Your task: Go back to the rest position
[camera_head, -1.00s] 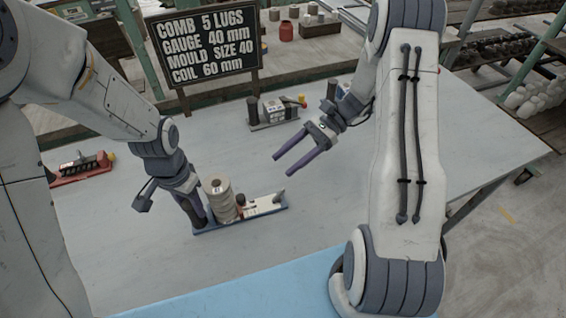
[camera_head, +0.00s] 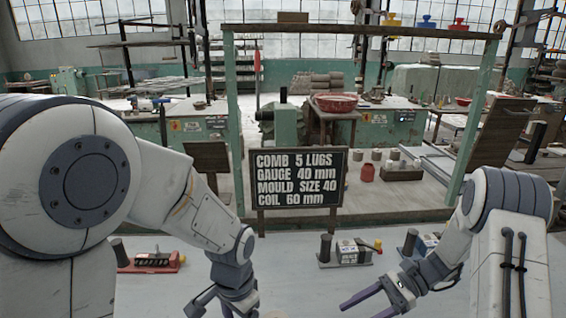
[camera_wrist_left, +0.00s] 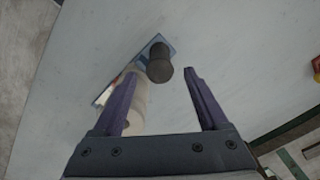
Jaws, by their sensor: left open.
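My left gripper (camera_head: 238,312) is at the bottom edge of the head view, its fingers mostly cut off. In the left wrist view its two purple fingers (camera_wrist_left: 160,72) are apart, with nothing held. A dark cylinder (camera_wrist_left: 159,66) on a blue base (camera_wrist_left: 158,42) shows beyond and between the fingertips. A pale stacked cylinder (camera_wrist_left: 137,108) is partly hidden behind the left finger. My right gripper (camera_head: 363,309) is low in the head view, right of centre, fingers apart and empty over the table.
A dark sign (camera_head: 298,178) stands behind the table (camera_head: 300,280). Along the table's back are a red-based fixture (camera_head: 152,262), a grey fixture (camera_head: 347,253) with a yellow-red handle, and a blue fixture (camera_head: 425,244) partly behind my right arm. A red jar (camera_head: 367,173) stands farther back.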

